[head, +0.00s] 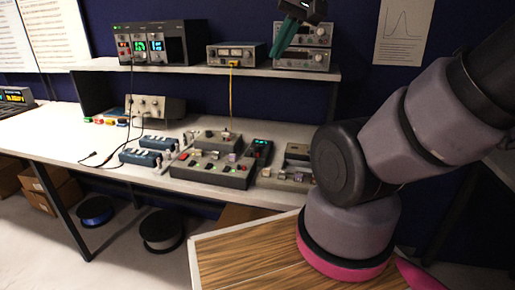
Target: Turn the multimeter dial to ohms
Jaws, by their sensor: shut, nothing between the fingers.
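A small dark device with a lit green display (261,147) lies on the bench, right of the grey boxes; it looks like the multimeter. It is small and partly hidden by the control box in front, and I cannot make out its dial or setting. My gripper (273,54) shows at the top, in front of the upper shelf's right part. Its teal fingers are shut, hold nothing and point down to the left. It appears well above the device, touching nothing that I can see.
The bench (62,136) carries a wide grey control box (208,172), blue-grey units (140,157) and another grey box (287,178). Instruments stand on the shelf (190,70) above. A black cable and a yellow cable hang from it. The bench's left part is mostly clear.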

